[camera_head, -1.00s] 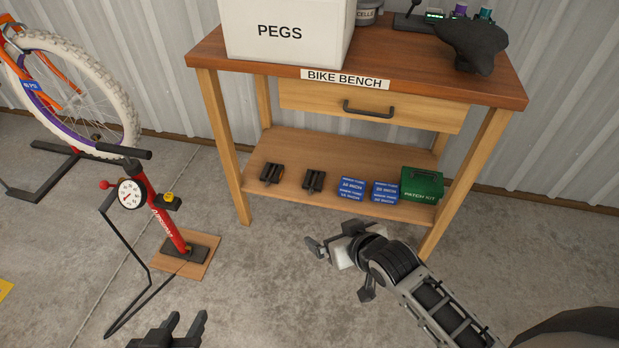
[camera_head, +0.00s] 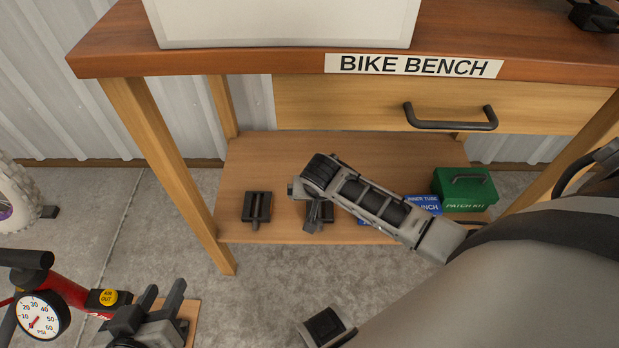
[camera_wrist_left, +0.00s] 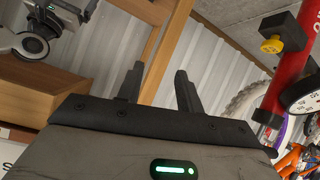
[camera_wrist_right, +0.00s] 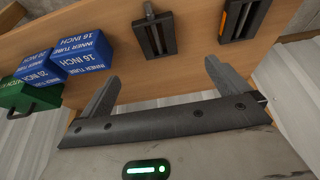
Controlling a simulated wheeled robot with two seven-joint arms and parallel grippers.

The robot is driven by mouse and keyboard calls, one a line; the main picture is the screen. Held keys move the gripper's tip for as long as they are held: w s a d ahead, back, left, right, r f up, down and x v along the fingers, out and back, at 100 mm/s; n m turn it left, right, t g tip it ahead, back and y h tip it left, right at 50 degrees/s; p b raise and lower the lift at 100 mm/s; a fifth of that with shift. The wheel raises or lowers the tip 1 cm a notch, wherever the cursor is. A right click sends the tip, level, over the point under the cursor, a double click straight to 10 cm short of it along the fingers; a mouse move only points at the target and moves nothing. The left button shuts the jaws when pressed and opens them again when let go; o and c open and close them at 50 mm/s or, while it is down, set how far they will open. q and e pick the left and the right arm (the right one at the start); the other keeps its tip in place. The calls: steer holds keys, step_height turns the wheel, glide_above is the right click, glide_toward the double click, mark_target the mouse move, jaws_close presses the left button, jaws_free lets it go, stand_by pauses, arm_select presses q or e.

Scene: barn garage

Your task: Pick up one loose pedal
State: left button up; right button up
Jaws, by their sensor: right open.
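Two dark pedals lie on the bench's lower shelf. The left pedal (camera_head: 256,207) is clear in the head view; the other pedal (camera_head: 325,212) is partly hidden behind my right arm. In the right wrist view the nearer pedal (camera_wrist_right: 155,35) lies beyond the fingertips, and the pedal with an orange strip (camera_wrist_right: 241,18) is farther right. My right gripper (camera_wrist_right: 160,76) is open and empty, a little short of the pedals. My left gripper (camera_head: 162,294) is open and empty, low at the left by the pump, away from the shelf.
Blue inner tube boxes (camera_wrist_right: 84,53) and a green patch kit (camera_head: 464,188) stand on the shelf beside the pedals. The bench's left leg (camera_head: 165,160) and drawer (camera_head: 350,100) bound the space. A red pump (camera_head: 80,290) stands at the lower left.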

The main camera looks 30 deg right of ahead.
steer(key=b, duration=0.4)
glide_above(320, 206)
steer(key=s+a, duration=0.2)
steer(key=s, duration=0.1)
steer(key=f, duration=0.8)
steer(key=shift+w, duration=0.25)
steer(key=shift+w+f, duration=0.1)
steer(key=shift+f, duration=0.05)
steer(key=b+x, duration=0.4)
steer(key=x, duration=0.1)
steer(key=shift+d, duration=0.25)
steer(key=shift+w+f, duration=0.15)
arm_select(q)
steer(key=r+t+h, duration=0.1)
steer(key=d+r+t+h, duration=0.1)
steer(key=r, duration=0.1)
steer(key=d+r+n+t+h, duration=0.1)
steer(key=shift+d+r, duration=0.2)
steer(key=shift+d, duration=0.05)
arm_select(e)
steer(key=shift+f, duration=0.1)
steer(key=c, duration=1.2)
